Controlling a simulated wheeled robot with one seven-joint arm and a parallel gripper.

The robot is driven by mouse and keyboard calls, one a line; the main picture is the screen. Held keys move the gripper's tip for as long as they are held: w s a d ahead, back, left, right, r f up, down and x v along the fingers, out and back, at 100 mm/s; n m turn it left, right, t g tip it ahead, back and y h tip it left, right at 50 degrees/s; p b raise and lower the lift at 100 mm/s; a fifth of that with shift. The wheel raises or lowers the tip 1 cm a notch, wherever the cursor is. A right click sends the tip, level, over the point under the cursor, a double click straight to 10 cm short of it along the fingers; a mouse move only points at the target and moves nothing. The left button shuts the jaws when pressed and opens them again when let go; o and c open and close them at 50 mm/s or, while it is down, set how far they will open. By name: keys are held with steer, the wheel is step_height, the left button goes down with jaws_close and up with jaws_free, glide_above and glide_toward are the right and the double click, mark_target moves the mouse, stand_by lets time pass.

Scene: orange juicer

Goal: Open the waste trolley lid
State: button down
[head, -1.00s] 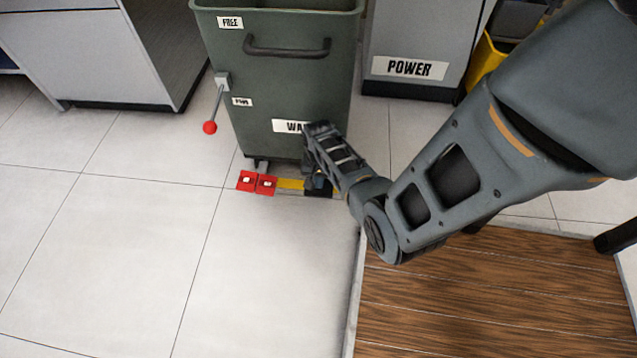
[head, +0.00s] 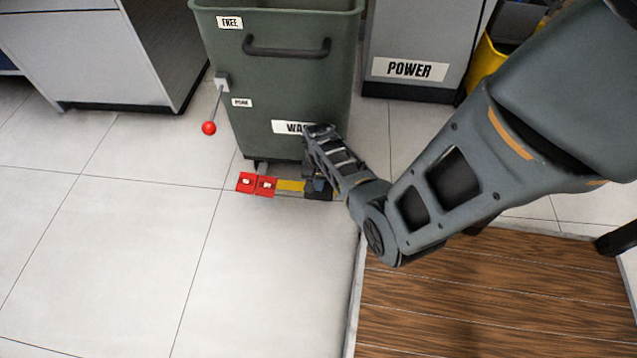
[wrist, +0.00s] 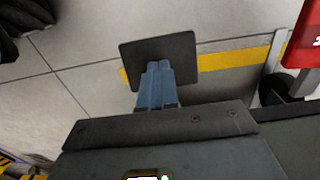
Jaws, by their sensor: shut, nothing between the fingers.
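The green-grey waste trolley (head: 285,90) stands upright with a dark handle on its front. Its upper rim shows at the picture's top edge; the lid itself is not seen. A flat dark pedal plate (wrist: 160,50) lies by the yellow bar in the wrist view. My gripper (head: 318,186) is low at the trolley's front foot. In the wrist view its shut, empty fingers (wrist: 158,70) overlap the plate's near edge; I cannot tell whether they touch it.
A lever with a red knob (head: 209,128) sticks out at the trolley's left side. A grey cabinet labelled POWER (head: 410,69) stands behind right, and a grey cabinet (head: 95,50) at the left. A brown wood-grain surface (head: 490,300) lies at the lower right. The tiled floor at the left is clear.

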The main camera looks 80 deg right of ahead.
step_height(320, 180, up, 8)
steer(key=p, duration=0.8)
stand_by(0.4)
stand_by(0.5)
